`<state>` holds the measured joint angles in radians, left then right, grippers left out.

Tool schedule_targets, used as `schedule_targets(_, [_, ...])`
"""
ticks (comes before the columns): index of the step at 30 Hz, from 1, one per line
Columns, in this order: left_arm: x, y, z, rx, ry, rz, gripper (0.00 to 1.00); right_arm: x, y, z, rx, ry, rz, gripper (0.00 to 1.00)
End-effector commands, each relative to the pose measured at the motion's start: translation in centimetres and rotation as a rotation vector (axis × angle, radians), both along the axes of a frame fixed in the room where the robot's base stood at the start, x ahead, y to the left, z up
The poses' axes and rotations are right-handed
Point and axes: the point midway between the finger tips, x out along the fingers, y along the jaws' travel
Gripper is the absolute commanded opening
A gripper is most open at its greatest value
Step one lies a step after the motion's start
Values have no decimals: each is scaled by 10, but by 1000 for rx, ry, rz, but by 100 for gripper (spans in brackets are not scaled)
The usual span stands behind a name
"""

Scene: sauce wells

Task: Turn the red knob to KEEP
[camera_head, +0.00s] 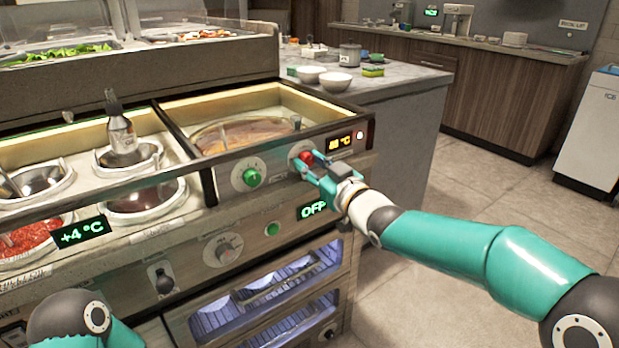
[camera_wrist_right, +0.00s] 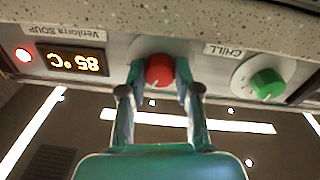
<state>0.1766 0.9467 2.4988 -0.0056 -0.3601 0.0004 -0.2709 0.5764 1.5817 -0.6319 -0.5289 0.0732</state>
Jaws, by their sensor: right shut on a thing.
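The red knob (camera_head: 305,157) is on the counter's front panel, left of a small amber display (camera_head: 340,143). My right gripper (camera_head: 308,162) is shut on the knob, one finger on each side. In the upside-down right wrist view the red knob (camera_wrist_right: 159,70) sits between the fingertips of the right gripper (camera_wrist_right: 158,82). A short pale mark shows near the knob's edge. I cannot make out any KEEP label around it. In the head view the fingers partly cover the knob. My left gripper is not in view.
A green knob (camera_head: 248,177) is left of the red one; a CHILL label (camera_wrist_right: 225,50) shows beside it in the wrist view. A lit OFF sign (camera_head: 313,209) is below. The wrist view's amber display (camera_wrist_right: 73,62) reads 85 °C beside a red light (camera_wrist_right: 23,55).

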Motion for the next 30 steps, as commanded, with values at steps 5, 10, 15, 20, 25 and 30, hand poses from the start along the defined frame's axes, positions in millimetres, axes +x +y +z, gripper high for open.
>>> schedule_targets(5, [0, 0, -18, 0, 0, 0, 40, 0, 1, -6, -129, -90, 1, 0])
schedule_targets(10, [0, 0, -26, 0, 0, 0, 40, 0, 1, -5, -232, -162, 2, 0])
schedule_targets(15, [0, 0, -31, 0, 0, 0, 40, -1, 1, -4, -303, -214, 3, 0])
schedule_targets(20, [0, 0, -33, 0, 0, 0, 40, -1, 2, -4, -341, -241, 5, 0])
schedule_targets(25, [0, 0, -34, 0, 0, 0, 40, -1, 2, -4, -357, -252, 6, 0])
schedule_targets(30, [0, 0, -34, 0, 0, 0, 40, -1, 3, -4, -360, -252, 7, 0])
